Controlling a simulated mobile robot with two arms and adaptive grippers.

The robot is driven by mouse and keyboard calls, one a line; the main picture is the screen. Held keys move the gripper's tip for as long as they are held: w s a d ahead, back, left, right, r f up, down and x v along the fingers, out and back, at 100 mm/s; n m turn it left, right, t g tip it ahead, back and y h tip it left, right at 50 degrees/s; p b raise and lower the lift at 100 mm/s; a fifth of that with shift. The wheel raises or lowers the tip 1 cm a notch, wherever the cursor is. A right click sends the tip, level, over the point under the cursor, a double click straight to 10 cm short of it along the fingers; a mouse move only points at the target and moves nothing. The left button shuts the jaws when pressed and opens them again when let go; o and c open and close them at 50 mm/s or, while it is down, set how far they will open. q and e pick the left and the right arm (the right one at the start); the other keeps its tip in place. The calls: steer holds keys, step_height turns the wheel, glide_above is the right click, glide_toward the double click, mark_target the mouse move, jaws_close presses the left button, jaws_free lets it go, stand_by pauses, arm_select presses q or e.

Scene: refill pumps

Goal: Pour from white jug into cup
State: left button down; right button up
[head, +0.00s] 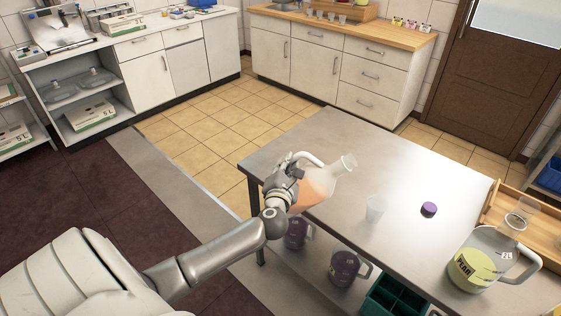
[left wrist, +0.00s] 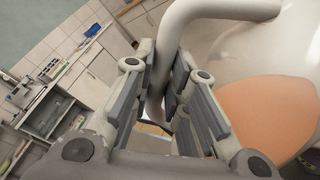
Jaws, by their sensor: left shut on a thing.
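My left gripper (head: 291,172) is shut on the handle of a translucent white jug (head: 322,180). In the left wrist view, the gripper fingers (left wrist: 172,95) close around the pale handle (left wrist: 157,75), with the jug body (left wrist: 235,60) to the right. A small clear cup (head: 374,208) stands upright on the steel table, right of and apart from the jug. It looks empty. My right gripper is not in view.
Dark purple jugs (head: 345,268) and a green crate (head: 393,296) are below the tabletop. The table's far part is clear.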

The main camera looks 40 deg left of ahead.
mark_target(308, 167)
arm_select(q)
steer(key=shift+w+d+r+m+p, duration=0.2)
steer(key=shift+r+m, duration=0.05)
steer(key=shift+r, duration=0.2)
steer(key=shift+w+d+r+m+p, duration=0.15)
steer(key=shift+r+m+p, duration=0.1)
steer(key=shift+r, duration=0.15)
steer(key=w+d+m, duration=0.1)
steer(key=d+f+m, duration=0.1)
steer(key=w+d, duration=0.1)
steer(key=d, duration=0.1)
steer(key=shift+w+f+m+b, duration=0.35)
steer(key=shift+f+m, duration=0.05)
steer(key=shift+w+d+f+m+g+y, duration=0.2)
steer(key=shift+w+d+m, duration=0.2)
steer(key=shift+d, duration=0.2)
steer(key=shift+w+d+f+m+g+y, duration=0.15)
steer(key=shift+w+d+m+g, duration=0.1)
steer(key=shift+d+m, duration=0.25)
steer(key=shift+d+r+p, duration=0.1)
steer(key=shift+d+p, duration=0.2)
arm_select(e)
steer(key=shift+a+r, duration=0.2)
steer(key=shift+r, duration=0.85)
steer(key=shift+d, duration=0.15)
arm_select(q)
steer(key=shift+d, duration=0.1)
